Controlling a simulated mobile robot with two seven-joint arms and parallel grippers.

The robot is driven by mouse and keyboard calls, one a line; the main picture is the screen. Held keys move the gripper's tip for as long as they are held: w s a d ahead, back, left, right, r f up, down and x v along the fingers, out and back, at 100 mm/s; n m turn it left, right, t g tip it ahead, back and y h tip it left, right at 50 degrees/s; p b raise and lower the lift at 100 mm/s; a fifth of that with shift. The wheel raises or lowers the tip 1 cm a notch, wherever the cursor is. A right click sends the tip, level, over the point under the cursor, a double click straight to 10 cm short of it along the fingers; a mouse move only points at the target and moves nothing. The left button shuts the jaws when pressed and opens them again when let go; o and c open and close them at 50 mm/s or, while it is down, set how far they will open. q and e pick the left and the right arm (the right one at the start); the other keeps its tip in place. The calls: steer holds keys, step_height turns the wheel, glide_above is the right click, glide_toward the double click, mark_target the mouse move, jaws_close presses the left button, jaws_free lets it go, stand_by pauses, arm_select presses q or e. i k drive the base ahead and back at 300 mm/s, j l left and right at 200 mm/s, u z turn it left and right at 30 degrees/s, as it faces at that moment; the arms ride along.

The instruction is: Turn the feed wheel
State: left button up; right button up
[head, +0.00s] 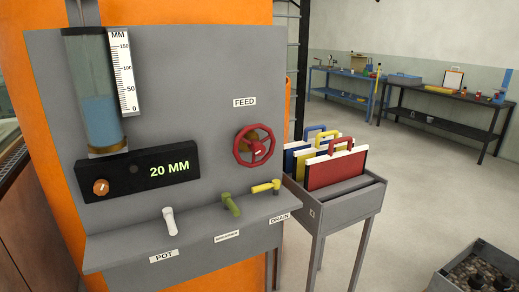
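The feed wheel (254,146) is a red handwheel with spokes, mounted on the grey panel (190,70) under a label (244,102) reading FEED. A brownish round part shows behind its hub. Nothing touches the wheel. Neither of my grippers shows in the head view.
On the panel are a water-filled gauge tube (97,110), a scale (124,72) and a display (150,170) reading 20 MM. White (169,220), green (231,204) and yellow (265,187) valve handles sit below. A stand (345,205) with coloured boards is right of the panel. Open floor lies beyond.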

mark_target(257, 148)
steer(key=i+l+u, duration=0.1)
steer(key=u, duration=0.25)
steer(key=l+u, duration=0.2)
steer(key=u, duration=0.15)
steer(key=i+l+u, duration=0.1)
steer(key=u, duration=0.2)
steer(key=i+l+u, duration=0.2)
steer(key=l, duration=0.3)
steer(key=l+u, duration=0.2)
steer(key=l, duration=0.25)
steer(key=l+u, duration=0.1)
steer(key=l, duration=0.85)
